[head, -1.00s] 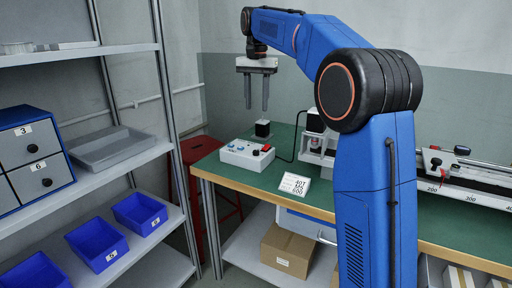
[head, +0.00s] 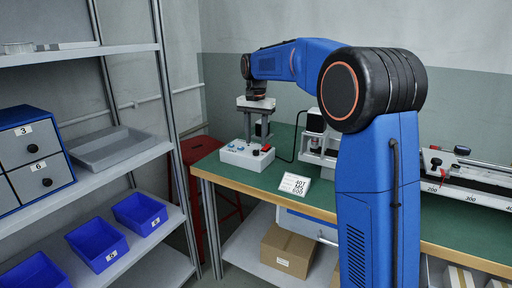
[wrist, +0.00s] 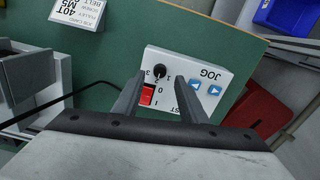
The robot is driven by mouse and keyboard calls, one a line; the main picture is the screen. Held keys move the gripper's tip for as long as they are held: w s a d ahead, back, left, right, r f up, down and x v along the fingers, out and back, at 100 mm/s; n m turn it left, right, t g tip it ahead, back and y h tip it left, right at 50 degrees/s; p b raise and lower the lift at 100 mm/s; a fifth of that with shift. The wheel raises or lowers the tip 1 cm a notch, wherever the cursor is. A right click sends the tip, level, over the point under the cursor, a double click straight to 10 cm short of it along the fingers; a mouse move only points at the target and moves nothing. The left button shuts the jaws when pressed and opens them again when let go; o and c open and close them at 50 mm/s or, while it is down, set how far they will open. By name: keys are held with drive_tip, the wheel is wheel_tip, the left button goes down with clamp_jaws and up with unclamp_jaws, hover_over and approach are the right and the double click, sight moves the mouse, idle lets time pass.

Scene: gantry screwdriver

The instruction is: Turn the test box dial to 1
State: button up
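The test box (head: 240,160) is a white box on the green table's left end. In the wrist view the box (wrist: 207,70) shows its black dial (wrist: 159,72), with numbers around it. Where the dial points is too small to read. A red switch (wrist: 147,95) and blue arrow buttons (wrist: 195,85) marked JOG are also on its top. My gripper (head: 257,140) is open and empty, pointing down just above the box. In the wrist view its two fingers (wrist: 158,79) stand apart, with the dial between and beyond their tips. I cannot tell whether they touch the box.
A white sign card (head: 294,184) stands right of the box on the green table (head: 225,178). A white fixture (head: 316,150) is behind it, and a scaled rail (head: 465,183) lies farther right. A red stool (head: 198,150) and a shelf with blue bins (head: 138,213) are left.

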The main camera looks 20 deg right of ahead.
sight(256, 151)
drive_tip(key=shift+f, duration=1.95)
clamp_jaws()
drive_tip(key=shift+n, duration=0.3)
drive_tip(key=n, duration=1.1)
